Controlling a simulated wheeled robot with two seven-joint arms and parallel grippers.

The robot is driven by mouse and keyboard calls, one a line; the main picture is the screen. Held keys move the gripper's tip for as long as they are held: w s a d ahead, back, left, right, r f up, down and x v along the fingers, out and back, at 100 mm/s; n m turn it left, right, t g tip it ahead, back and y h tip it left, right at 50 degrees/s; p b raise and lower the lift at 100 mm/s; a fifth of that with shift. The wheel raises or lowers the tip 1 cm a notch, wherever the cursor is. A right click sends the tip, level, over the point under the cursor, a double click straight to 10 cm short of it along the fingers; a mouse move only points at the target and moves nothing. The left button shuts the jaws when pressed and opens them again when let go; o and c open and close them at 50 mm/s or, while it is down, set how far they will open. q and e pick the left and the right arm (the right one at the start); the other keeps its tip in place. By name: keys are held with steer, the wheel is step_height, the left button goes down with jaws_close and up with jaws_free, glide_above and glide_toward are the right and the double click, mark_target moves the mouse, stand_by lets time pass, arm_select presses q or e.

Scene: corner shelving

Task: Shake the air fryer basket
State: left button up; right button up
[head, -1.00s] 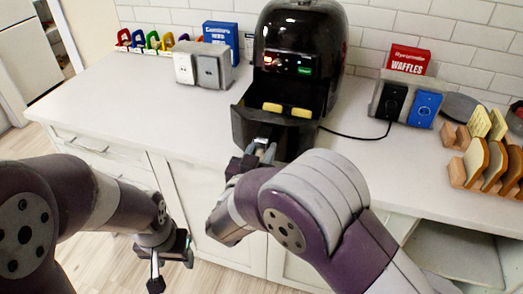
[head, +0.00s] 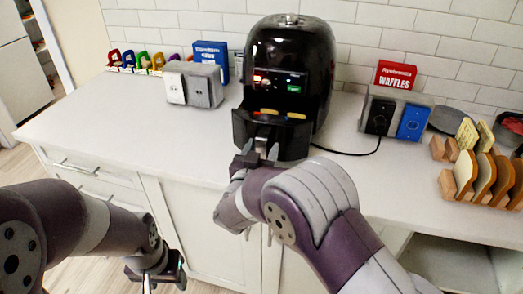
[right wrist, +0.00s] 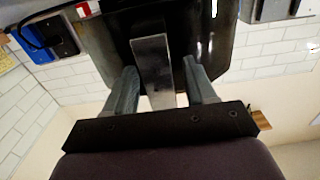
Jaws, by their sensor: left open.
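The black air fryer (head: 290,60) stands on the counter with its display lit. Its basket (head: 245,127) sits slightly out at the front, with yellow food pieces (head: 268,112) showing over the rim. My right gripper (head: 262,155) is at the basket's front. In the right wrist view, the grey handle (right wrist: 152,72) lies between the two fingers (right wrist: 162,85), with a visible gap on the right side; the fingers are apart and not closed on it. My left gripper (head: 160,281) is open and empty, low in front of the cabinets.
A grey outlet box (head: 195,85) and blue box (head: 212,58) stand left of the fryer. Right of it are a second outlet box (head: 396,112), a red waffles box (head: 396,74) and bread racks (head: 485,180). A black cord (head: 345,153) crosses the counter.

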steer(key=v, duration=1.2)
steer(key=shift+s+b, duration=0.3)
steer(key=shift+s, duration=0.05)
steer(key=shift+a, duration=0.1)
